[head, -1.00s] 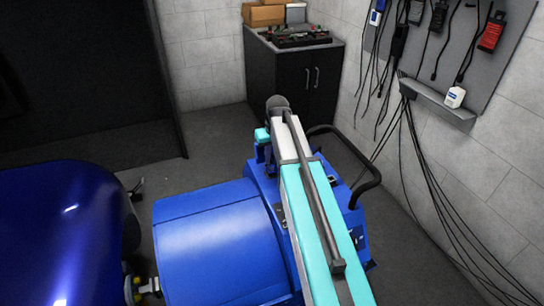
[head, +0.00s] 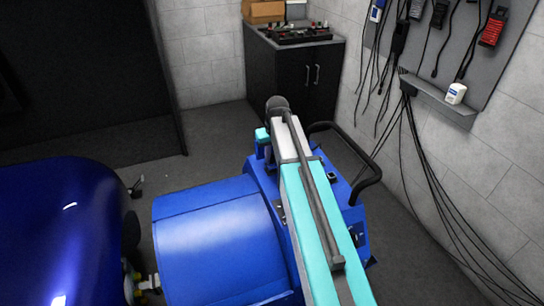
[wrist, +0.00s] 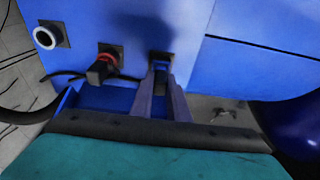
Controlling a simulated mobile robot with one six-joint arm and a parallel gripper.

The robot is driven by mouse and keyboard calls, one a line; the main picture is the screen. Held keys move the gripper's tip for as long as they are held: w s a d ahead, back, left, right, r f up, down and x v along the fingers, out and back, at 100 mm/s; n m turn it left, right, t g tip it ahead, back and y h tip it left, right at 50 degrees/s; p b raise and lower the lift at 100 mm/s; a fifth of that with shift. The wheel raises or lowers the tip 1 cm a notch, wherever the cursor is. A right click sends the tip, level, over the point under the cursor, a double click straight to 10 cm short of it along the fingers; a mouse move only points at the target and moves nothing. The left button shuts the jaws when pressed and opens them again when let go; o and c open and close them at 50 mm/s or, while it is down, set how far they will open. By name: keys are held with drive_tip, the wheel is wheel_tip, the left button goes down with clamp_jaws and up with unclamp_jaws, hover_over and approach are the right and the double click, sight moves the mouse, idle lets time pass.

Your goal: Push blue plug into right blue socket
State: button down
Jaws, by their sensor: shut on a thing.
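In the wrist view, my gripper (wrist: 161,98) is shut on the blue plug (wrist: 160,66), which shows only in part between the fingertips. The plug is at the dark-framed right socket (wrist: 161,55) on the blue machine's panel. I cannot tell how deep it sits in the socket. To the left, a black plug (wrist: 101,71) sits at a red-ringed socket (wrist: 109,56). In the head view my arm covers my gripper, the plug and the socket.
A white round socket (wrist: 45,37) is at the panel's far left. The blue machine (head: 215,240) stands beside a glossy blue car (head: 60,230). A black bent handle (head: 355,155) juts out at the machine's right. A dark cabinet (head: 290,75) stands behind, with open floor between.

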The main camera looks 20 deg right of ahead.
drive_tip(key=c, duration=1.6)
unclamp_jaws()
drive_tip(key=shift+r, duration=0.1)
drive_tip(key=shift+s+r+b, duration=0.4)
drive_tip(key=shift+s+r, duration=0.05)
drive_tip(key=shift+r, duration=1.75)
drive_tip(key=shift+s+r+b, duration=0.45)
drive_tip(key=shift+r, duration=1.8)
drive_tip(key=shift+s+r+b, duration=0.4)
drive_tip(key=shift+s+r, duration=0.05)
drive_tip(key=shift+r, duration=1.75)
drive_tip(key=shift+r, duration=0.1)
wheel_tip(320, 180, up, 9)
drive_tip(key=p, duration=0.9)
drive_tip(key=shift+r+p, duration=0.45)
drive_tip(key=shift+p, duration=0.1)
drive_tip(key=shift+s, duration=0.6)
